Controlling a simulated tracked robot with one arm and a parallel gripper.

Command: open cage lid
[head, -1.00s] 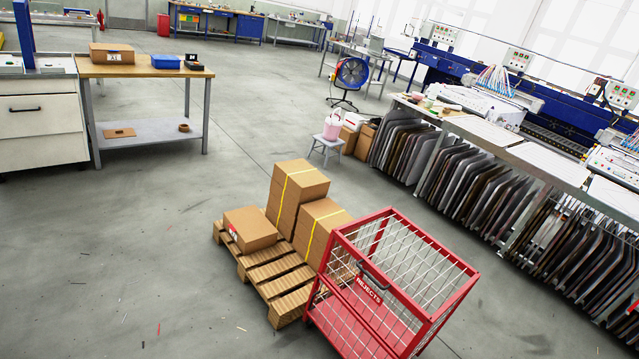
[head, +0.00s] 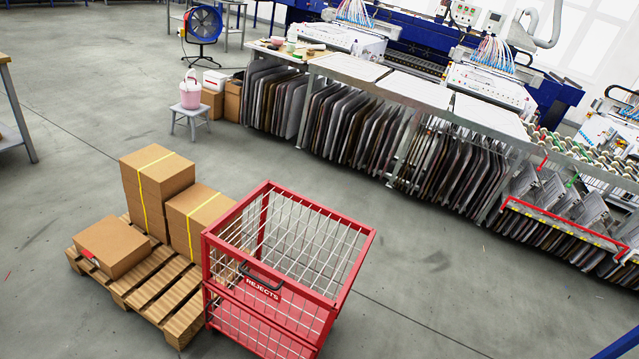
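The red cage (head: 268,312) stands on the floor at the lower middle of the head view, with wire mesh sides and a red REJECTS plate on its front. Its top, the lid (head: 355,229), appears as a red frame lying level on the walls, so it looks shut. Mesh shows through the top, and I cannot fully separate lid mesh from wall mesh. A black handle (head: 262,277) sits at the front top edge, just above the plate. The cage's lower end is cut off by the picture edge. My gripper is not in view.
A wooden pallet (head: 147,297) with cardboard boxes (head: 157,182) stands close against the cage's left side. A stool (head: 189,117) with a pink bucket and a blue fan (head: 204,24) are behind. A long rack (head: 350,68) runs along the back. Floor right of the cage is clear.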

